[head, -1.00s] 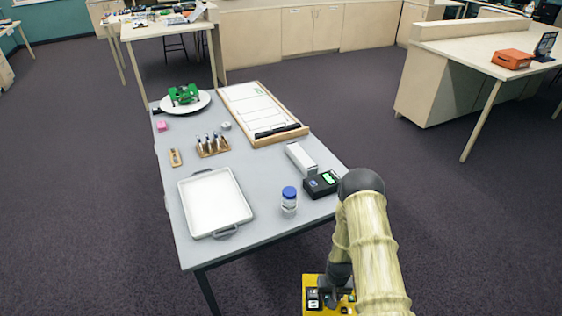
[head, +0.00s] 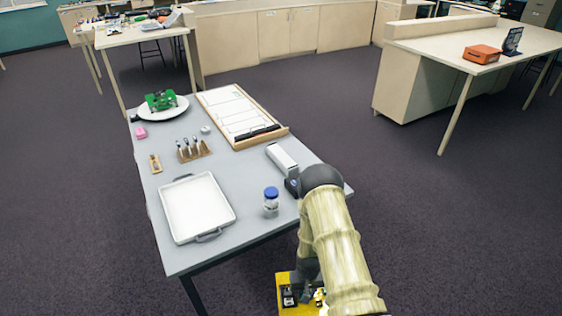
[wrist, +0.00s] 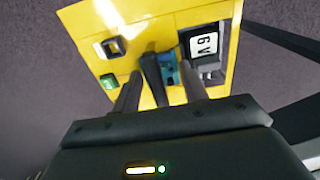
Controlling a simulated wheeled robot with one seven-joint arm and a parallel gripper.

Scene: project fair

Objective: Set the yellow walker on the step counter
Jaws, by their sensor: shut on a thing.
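My gripper (wrist: 160,85) is shut on the yellow walker (wrist: 160,24), near a blue part in the middle of its top. The wrist view shows a 9V battery and small dark and green parts on its flat yellow top. In the head view, the walker (head: 285,309) is low at the bottom edge, in front of the table and partly hidden by my arm. The dark step counter (head: 291,187) is at the table's right end. My arm hides most of it, including its display.
The grey table (head: 235,225) holds a white tray (head: 197,208), a blue-capped jar (head: 271,203), a white box (head: 281,158), a framed board (head: 237,113), a tool rack (head: 194,152) and a green walker (head: 160,100) on a plate. Open floor lies right of the table.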

